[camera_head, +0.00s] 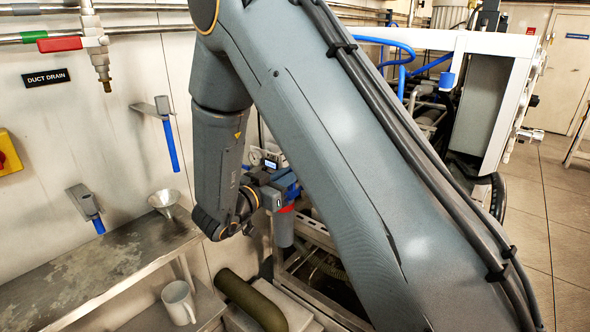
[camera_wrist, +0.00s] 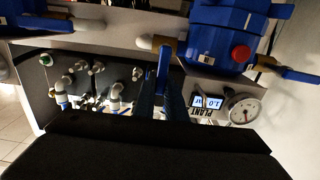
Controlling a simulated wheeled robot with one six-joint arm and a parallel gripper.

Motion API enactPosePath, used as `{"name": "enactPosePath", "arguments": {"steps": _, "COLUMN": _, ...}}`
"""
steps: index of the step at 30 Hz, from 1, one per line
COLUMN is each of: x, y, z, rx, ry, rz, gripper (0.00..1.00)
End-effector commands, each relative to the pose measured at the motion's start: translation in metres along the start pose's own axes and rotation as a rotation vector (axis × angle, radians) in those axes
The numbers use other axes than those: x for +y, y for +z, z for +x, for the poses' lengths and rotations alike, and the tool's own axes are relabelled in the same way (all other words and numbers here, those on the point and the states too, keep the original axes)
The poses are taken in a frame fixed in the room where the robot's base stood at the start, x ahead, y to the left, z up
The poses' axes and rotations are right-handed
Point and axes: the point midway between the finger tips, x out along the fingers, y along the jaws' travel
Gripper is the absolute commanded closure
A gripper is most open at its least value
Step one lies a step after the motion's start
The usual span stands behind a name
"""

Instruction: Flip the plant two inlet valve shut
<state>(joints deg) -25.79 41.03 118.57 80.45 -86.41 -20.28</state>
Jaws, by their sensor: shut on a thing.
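In the wrist view a blue valve lever (camera_wrist: 164,62) stands upright in the picture beside a white pipe end and a brass fitting. My gripper (camera_wrist: 161,84) is shut on this lever, with its two dark fingers on either side of it. An upside-down label reading PLANT (camera_wrist: 199,113) is partly hidden by my gripper, so its number cannot be read. In the head view my wrist is beside blue equipment (camera_head: 285,185), and my arm hides the fingers and the lever.
A big blue housing with a red button (camera_wrist: 240,53), a gauge (camera_wrist: 243,110) and a lit display (camera_wrist: 207,102) are close by. Another blue lever (camera_wrist: 298,74) is at right. A metal bench (camera_head: 110,270), funnel (camera_head: 164,201) and mug (camera_head: 179,302) stand at left. Open floor lies at right.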

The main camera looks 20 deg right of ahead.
Motion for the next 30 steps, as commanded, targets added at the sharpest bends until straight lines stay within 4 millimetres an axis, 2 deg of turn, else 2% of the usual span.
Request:
{"name": "enactPosePath", "arguments": {"steps": 9, "x": -0.0012, "y": -0.0004, "z": 0.0001, "rx": 0.002, "ry": -0.001, "rz": -0.013, "gripper": 1.0}}
{"name": "enactPosePath", "arguments": {"steps": 10, "x": -0.0013, "y": -0.0005, "z": 0.0001, "rx": 0.002, "ry": -0.001, "rz": -0.013, "gripper": 0.86}}
{"name": "enactPosePath", "arguments": {"steps": 13, "x": -0.0012, "y": -0.0004, "z": 0.0001, "rx": 0.002, "ry": -0.001, "rz": -0.013, "gripper": 0.7}}
{"name": "enactPosePath", "arguments": {"steps": 25, "x": -0.0012, "y": -0.0002, "z": 0.0, "rx": 0.001, "ry": -0.001, "rz": -0.008, "gripper": 0.7}}
{"name": "enactPosePath", "arguments": {"steps": 30, "x": 0.0014, "y": 0.001, "z": 0.0004, "rx": 0.002, "ry": -0.001, "rz": 0.054, "gripper": 0.7}}
